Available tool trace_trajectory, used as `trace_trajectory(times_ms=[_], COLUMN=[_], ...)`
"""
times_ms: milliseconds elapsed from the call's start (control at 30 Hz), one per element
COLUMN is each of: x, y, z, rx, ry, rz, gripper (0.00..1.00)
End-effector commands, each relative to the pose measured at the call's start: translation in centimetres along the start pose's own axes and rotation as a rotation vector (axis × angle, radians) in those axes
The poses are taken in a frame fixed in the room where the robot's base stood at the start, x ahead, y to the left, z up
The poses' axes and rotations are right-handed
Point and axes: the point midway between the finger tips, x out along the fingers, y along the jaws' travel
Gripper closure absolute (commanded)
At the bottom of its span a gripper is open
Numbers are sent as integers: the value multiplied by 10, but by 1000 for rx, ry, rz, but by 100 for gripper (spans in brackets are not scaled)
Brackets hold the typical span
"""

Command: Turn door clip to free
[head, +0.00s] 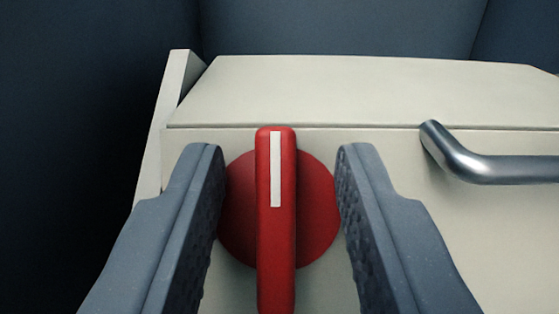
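The door clip (275,230) is a red bar-shaped knob on a round red disc (318,215), set on a cream door front. Its bar stands upright in the picture, with a white stripe (276,170) along its upper part. The bar's lower end runs out of the bottom of the frame. My gripper (280,165) is open, with one grey finger to the left of the bar and one to the right. A gap shows between each finger and the bar. The fingers overlap the disc's left and right edges in the picture; I cannot tell whether they touch it.
A bent metal handle (490,168) sticks out from the cream door front (375,135) to the right of my right finger. A raised cream edge (160,140) stands at the left. Dark blue walls (340,28) lie behind and to the left.

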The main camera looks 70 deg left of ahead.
Motion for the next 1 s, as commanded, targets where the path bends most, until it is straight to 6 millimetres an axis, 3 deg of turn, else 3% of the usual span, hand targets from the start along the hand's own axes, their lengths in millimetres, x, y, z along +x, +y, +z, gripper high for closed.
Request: trace_trajectory(times_ms=[167,300,667,1000], x=[0,0,0,-1], y=[0,0,0,2], z=[0,0,-1,-3], rx=[0,0,-21,-188], ry=[0,0,0,-1], rz=[0,0,-11,-108], gripper=[67,100,100,100])
